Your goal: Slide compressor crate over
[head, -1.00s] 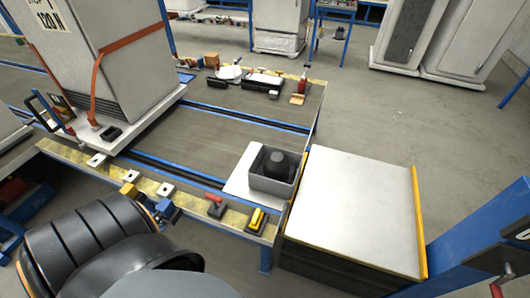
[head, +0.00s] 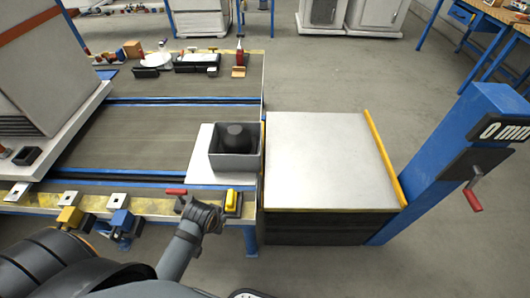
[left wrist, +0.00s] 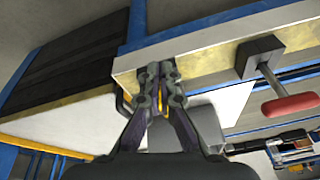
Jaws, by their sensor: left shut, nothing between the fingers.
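The compressor crate is a grey open box (head: 234,163) with a round black compressor (head: 236,136) inside. It sits on a white board (head: 199,168) at the right end of the conveyor table. My left gripper (head: 216,217) is shut and empty at the table's front edge, in front of the crate and apart from it in the head view. In the left wrist view its fingertips (left wrist: 160,68) are together before the table rail, with a grey box, probably the crate, partly hidden behind them. A pale lift platform (head: 325,155) adjoins the table on the right. My right gripper is not in view.
A yellow handle (head: 232,204) and a red handle (head: 176,191) stand on the front rail near my left gripper. A blue post with a crank (head: 490,150) rises right of the platform. A large strapped unit (head: 50,75) stands left. The platform top is bare.

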